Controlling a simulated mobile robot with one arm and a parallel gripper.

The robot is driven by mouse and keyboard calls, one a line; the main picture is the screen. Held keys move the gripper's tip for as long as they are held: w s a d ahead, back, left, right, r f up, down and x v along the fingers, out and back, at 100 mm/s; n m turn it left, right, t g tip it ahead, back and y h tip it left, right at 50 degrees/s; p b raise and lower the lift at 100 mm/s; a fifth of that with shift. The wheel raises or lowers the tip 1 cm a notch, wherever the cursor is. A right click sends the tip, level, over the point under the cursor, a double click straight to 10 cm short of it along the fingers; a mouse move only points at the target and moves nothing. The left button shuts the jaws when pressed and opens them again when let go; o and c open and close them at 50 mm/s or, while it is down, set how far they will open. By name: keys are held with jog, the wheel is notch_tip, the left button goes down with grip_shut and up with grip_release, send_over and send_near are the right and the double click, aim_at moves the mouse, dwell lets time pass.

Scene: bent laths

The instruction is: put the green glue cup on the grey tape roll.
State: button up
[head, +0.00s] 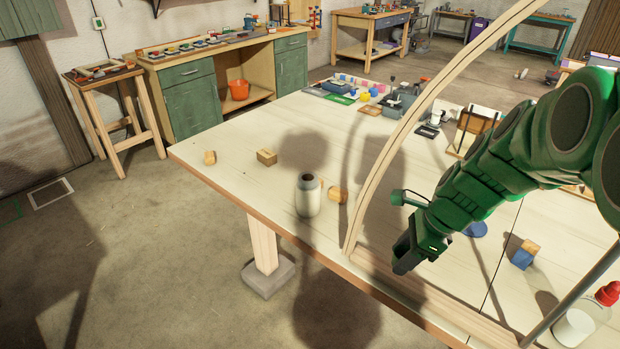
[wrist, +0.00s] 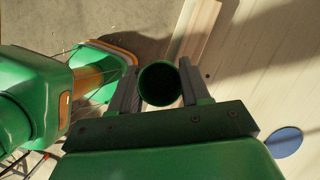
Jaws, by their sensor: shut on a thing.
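My gripper (head: 406,256) hangs low over the near edge of the table in the head view. In the wrist view its two fingers (wrist: 158,76) are shut on the green glue cup (wrist: 160,84), one on either side. The cup's round dark opening faces the camera. In the head view I cannot make out the cup at the jaws. I cannot surely identify the grey tape roll. A cream cylinder with a dark grey ring-like top (head: 308,196) stands upright left of my gripper, apart from it.
A bent lath (head: 392,150) arches up between the cylinder and my gripper. Small wooden blocks (head: 267,157) lie left of it. A blue disc (head: 477,230), a blue-and-wood block (head: 523,254) and a red-capped bottle (head: 590,315) are at right. The table's middle is fairly clear.

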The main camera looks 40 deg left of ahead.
jog(key=s+a+r+n+g+h, duration=0.1)
jog(key=s+a+n, duration=0.1)
jog(key=s, duration=0.3)
jog(key=s+a+r+n, duration=0.2)
jog(key=s+n, duration=0.1)
jog(key=s, duration=0.3)
jog(key=s+a+r+m, duration=0.1)
jog(key=a+r, duration=0.4)
jog(key=a, duration=0.3)
jog(key=a+r+m, duration=0.1)
jog(key=a+r, duration=0.5)
jog(key=a, duration=0.2)
jog(key=m+t+y, duration=0.1)
jog(key=m+t, duration=0.4)
jog(key=m, duration=0.8)
send_over(305, 175)
jog(key=d, duration=0.2)
jog(key=f, duration=0.5)
jog(key=s+f, duration=0.1)
jog(key=f, duration=0.2)
jog(key=shift+f, duration=0.15)
jog(key=shift+w+a+f, duration=0.2)
jog(key=shift+f, duration=0.25)
jog(key=shift+w+a+f, duration=0.2)
jog(key=shift+f, duration=1.55)
jog(key=shift+f, duration=0.1)
